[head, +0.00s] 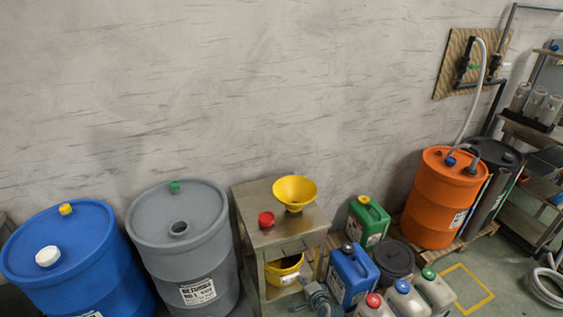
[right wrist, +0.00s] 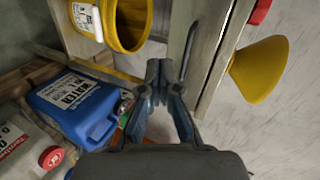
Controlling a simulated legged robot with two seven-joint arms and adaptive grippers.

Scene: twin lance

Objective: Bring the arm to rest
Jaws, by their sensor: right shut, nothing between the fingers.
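My right gripper (head: 318,295) shows at the bottom of the head view, low in front of the small metal table (head: 262,238), just left of a blue jerrycan (head: 352,275). In the right wrist view my right gripper (right wrist: 158,70) has its fingertips together with nothing between them. In that view the table edge and a yellow bucket (right wrist: 130,22) lie beyond the fingers, and the blue jerrycan (right wrist: 72,105) lies to the left. My left gripper is in neither view.
A yellow funnel (head: 294,193) and a red cap (head: 266,219) are on the table. Blue (head: 70,255), grey (head: 185,235) and orange (head: 437,200) drums stand around. Several jerrycans crowd the floor right of the gripper. A yellow floor marking (head: 470,285) encloses clear floor.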

